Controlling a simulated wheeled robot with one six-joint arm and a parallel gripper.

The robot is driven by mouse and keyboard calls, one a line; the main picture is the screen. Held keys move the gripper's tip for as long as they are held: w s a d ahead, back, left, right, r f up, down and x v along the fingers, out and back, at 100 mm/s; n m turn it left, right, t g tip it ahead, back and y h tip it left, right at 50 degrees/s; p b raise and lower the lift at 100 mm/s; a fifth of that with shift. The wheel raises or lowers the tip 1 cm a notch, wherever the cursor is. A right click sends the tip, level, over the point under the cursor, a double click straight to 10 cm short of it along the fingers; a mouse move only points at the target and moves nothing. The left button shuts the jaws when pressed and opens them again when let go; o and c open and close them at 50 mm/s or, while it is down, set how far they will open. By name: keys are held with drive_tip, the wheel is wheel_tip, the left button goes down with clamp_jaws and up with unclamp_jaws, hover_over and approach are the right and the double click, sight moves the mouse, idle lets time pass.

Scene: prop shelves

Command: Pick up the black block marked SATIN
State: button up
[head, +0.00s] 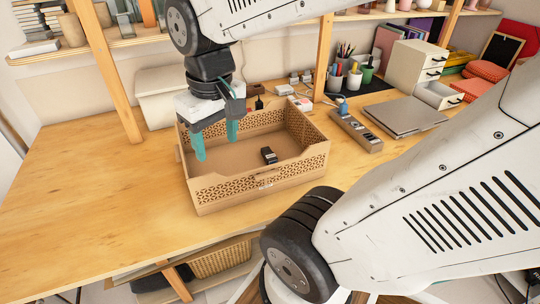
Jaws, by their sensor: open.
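A small black block (269,155) with a pale mark lies on the floor of a brown open box (262,187) with patterned cut-out walls. The mark is too small to read, so I cannot tell if it says SATIN. My gripper (216,147) has teal fingers and points down over the left part of the box, to the left of the black block and apart from it. Its fingers are spread with nothing seen between them. A small dark item (259,104) shows at the box's back wall, partly unclear.
The box stands on a wooden table (90,200) with free room on its left. A power strip (355,130), a grey laptop (405,116) and a white drawer unit (415,68) are to the right. A white bin (160,95) stands behind. Wooden posts (323,55) rise at the back.

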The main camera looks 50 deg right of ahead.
drive_tip(key=w+d+f+m, duration=0.2)
drive_tip(key=w+d+f, duration=0.3)
drive_tip(key=d, duration=0.4)
drive_tip(key=m+g, duration=0.1)
drive_tip(key=m, duration=0.2)
hover_over(270, 154)
drive_tip(key=a, duration=0.1)
drive_tip(key=f, duration=1.2)
drive_tip(key=shift+s+f, duration=0.2)
drive_tip(key=shift+s, duration=0.15)
drive_tip(key=f, duration=0.4)
drive_tip(key=d+f, duration=0.1)
drive_tip(key=f, duration=0.2)
drive_tip(key=shift+w, duration=0.4)
drive_tip(key=shift+f, duration=0.35)
drive_tip(key=shift+c, duration=0.4)
drive_tip(key=c, duration=1)
